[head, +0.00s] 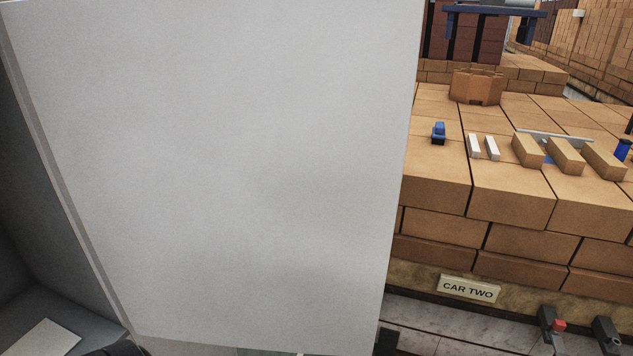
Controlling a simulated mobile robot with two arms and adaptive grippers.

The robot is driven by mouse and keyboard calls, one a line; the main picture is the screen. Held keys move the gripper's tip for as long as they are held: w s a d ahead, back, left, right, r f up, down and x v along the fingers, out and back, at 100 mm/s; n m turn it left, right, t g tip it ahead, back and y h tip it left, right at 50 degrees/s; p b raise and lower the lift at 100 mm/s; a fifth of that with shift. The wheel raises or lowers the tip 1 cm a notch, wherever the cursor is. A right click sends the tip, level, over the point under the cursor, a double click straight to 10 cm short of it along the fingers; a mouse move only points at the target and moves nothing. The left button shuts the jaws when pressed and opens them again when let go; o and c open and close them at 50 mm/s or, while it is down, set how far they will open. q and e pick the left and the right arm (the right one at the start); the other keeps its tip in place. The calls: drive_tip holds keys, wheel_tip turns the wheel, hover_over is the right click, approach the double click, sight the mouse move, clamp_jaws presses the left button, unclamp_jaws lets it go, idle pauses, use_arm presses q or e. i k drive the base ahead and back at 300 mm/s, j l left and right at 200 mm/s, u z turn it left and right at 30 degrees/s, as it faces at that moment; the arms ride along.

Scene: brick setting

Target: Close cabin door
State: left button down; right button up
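A large flat pale grey panel (230,170), which looks like the cabin door, fills the left and middle of the head view. It stands upright and slightly tilted in the picture, very close to me. Its left edge runs along a dark grey wall or frame (45,190); I cannot tell how far it stands open. No handle or latch shows on its face. I make out neither gripper clearly. Small dark parts show at the panel's lower corners, but I cannot tell what they are.
To the right, stacked tan bricks (510,195) stand on a base labelled "CAR TWO" (468,289). Small blue, white and tan pieces lie on top. Two dark fittings (548,324), one beside a red piece, stand near the pale tiled floor (440,325). The panel hides what lies behind it.

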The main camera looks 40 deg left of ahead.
sight(232, 170)
drive_tip(key=i+l+u, duration=0.2)
drive_tip(key=i, duration=0.15)
drive_tip(key=i+u, duration=0.15)
drive_tip(key=i, duration=0.25)
drive_tip(key=i+u, duration=0.15)
drive_tip(key=u, duration=0.35)
drive_tip(key=i+l+u, duration=0.15)
drive_tip(key=u, duration=0.3)
drive_tip(key=i+l+u, duration=0.15)
drive_tip(key=u, duration=0.35)
drive_tip(key=i+l+u, duration=0.15)
drive_tip(key=u, duration=0.35)
drive_tip(key=i+l+u, duration=0.1)
drive_tip(key=u, duration=0.35)
drive_tip(key=i+l+u, duration=0.1)
drive_tip(key=l+u, duration=0.4)
drive_tip(key=u, duration=0.35)
drive_tip(key=l+u, duration=0.55)
drive_tip(key=u, duration=0.3)
drive_tip(key=l+u, duration=0.25)
drive_tip(key=l, duration=0.2)
